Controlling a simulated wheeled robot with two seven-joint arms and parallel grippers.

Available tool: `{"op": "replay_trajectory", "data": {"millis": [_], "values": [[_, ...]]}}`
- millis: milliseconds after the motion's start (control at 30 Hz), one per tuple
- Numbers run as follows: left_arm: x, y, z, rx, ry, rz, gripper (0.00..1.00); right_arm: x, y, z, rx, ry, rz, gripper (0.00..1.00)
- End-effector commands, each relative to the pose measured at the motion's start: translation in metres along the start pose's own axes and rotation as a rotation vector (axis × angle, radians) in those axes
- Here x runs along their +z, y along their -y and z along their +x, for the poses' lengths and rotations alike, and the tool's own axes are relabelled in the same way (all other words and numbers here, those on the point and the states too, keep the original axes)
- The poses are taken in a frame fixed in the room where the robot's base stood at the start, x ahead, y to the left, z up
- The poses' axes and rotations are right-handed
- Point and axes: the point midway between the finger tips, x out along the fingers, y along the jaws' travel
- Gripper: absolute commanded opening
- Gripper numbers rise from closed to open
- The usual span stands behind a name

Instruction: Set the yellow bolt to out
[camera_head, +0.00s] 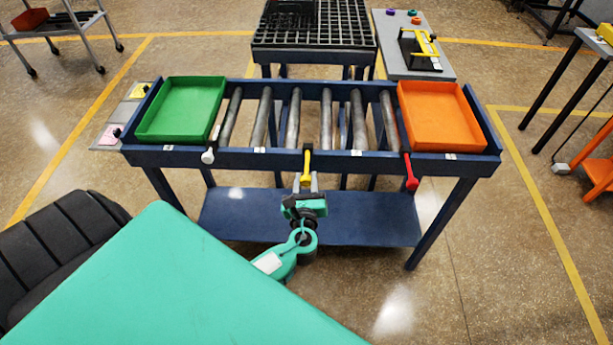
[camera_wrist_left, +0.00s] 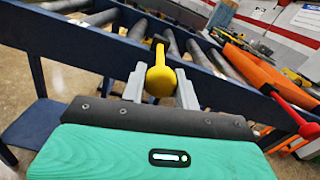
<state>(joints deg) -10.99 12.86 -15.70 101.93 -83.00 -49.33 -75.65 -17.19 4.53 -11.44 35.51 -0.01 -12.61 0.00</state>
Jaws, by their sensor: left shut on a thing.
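The yellow bolt (camera_head: 306,166) sits at the middle of the front rail of the blue roller table (camera_head: 250,157). Its handle hangs down over the rail's front face. My left gripper (camera_head: 306,184) is at the handle's lower end, shut on it. In the left wrist view the yellow bolt (camera_wrist_left: 160,78) has its rounded knob between the two grey fingers of the left gripper (camera_wrist_left: 161,88). The fingertips hide parts of the knob's sides. My right gripper is not in view.
A white handle (camera_head: 208,156) and a red handle (camera_head: 411,174) hang on the same rail, left and right. A green tray (camera_head: 181,110) and an orange tray (camera_head: 442,115) sit at the table's ends. A blue lower shelf (camera_head: 370,220) lies below.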

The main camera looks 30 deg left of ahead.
Motion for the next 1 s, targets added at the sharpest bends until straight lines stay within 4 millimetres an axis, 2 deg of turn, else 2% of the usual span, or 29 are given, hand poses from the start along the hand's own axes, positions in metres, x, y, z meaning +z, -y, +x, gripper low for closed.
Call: {"op": "replay_trajectory", "data": {"millis": [67,100,167,200,467,567,667,1000], "values": [[-0.003,0.0,-0.003,-0.001,-0.006,0.0,0.0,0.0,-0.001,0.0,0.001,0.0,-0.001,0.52],[-0.003,0.0,-0.003,-0.001,-0.006,0.0,0.38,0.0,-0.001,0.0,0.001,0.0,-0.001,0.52],[-0.003,0.0,-0.003,0.0,-0.006,0.0,0.5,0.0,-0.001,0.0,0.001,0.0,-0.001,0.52],[-0.003,0.0,-0.002,0.0,-0.005,0.0,0.52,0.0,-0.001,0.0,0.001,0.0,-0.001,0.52],[-0.002,0.0,-0.002,0.0,-0.004,0.0,0.52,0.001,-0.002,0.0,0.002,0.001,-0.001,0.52],[-0.003,0.0,-0.008,-0.001,-0.005,-0.001,0.52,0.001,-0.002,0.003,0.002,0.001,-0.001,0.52],[-0.004,-0.001,-0.022,0.0,-0.006,-0.002,0.52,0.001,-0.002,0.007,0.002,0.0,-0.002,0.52],[-0.005,-0.001,-0.098,0.0,-0.007,-0.002,0.52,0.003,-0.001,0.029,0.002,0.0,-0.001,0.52]]}}
